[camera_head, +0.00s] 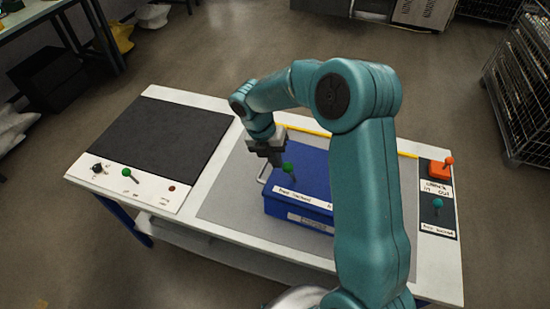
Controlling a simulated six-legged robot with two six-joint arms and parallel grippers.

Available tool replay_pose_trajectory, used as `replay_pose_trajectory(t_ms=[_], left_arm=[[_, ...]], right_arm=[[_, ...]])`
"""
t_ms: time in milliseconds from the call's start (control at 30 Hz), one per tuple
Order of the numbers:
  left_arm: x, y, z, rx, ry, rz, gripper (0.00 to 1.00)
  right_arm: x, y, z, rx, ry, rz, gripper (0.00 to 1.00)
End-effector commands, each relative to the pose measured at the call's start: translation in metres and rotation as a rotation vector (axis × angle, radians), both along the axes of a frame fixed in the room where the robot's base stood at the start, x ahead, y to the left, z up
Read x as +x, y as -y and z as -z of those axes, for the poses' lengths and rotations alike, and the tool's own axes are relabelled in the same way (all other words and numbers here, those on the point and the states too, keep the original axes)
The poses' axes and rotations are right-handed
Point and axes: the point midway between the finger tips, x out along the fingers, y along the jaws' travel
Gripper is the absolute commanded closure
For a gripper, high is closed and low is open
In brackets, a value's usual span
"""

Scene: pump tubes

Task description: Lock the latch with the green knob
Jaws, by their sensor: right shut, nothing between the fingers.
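A green knob (288,168) on a short dark stem stands at the top of the blue box (300,217), near its left end. My right gripper (275,161) points down just left of this knob, with its fingers shut and empty. I cannot tell whether the fingers touch the knob or its stem. Another green knob (126,172) on a lever sits on the white control panel (140,192) at the left, away from the gripper. My right arm hides much of the right part of the box. My left gripper is not in view.
The box stands on a grey mat (225,200) on the white table. A dark panel (165,130) covers the table's left part. At the right end are an orange block with a knob (440,169) and a teal knob (438,203). A wire rack (525,90) stands beyond.

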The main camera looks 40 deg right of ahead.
Motion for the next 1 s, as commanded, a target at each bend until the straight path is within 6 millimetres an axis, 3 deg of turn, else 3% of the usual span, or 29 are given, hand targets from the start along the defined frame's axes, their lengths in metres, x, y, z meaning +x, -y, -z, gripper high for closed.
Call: replay_pose_trajectory(t_ms=[567, 1000], left_arm=[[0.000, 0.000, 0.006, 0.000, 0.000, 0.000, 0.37], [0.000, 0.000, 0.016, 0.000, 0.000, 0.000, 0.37]], right_arm=[[-0.007, 0.003, -0.006, 0.044, 0.102, 0.002, 1.00], [-0.028, 0.013, -0.016, 0.156, 0.350, 0.003, 1.00]])
